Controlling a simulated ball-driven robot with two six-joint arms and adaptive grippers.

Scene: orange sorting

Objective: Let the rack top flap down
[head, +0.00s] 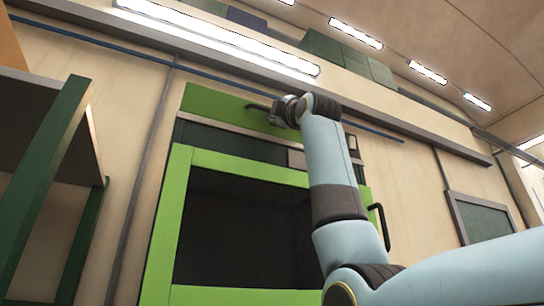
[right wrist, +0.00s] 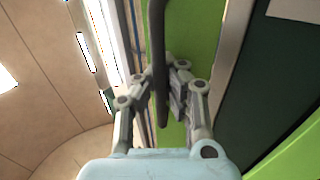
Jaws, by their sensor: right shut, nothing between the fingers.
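The rack (head: 165,230) has a bright green frame around a dark opening. Its green top flap (head: 215,103) is a flat panel along the upper edge, and it also shows in the right wrist view (right wrist: 195,30). A dark bar handle (head: 257,106) stands out from the flap; in the right wrist view the handle (right wrist: 157,35) runs down across the fingers. My right gripper (head: 282,110) is at the right end of the handle, shut and empty. Whether its fingers touch the handle cannot be told. My left gripper is not in view.
A shelf with dark green posts (head: 45,180) stands at the left. A second black handle (head: 380,215) is on the rack's right side, beside my arm. A long lamp (head: 220,38) and pipes run along the wall above. A dark framed panel (head: 485,220) is at the right.

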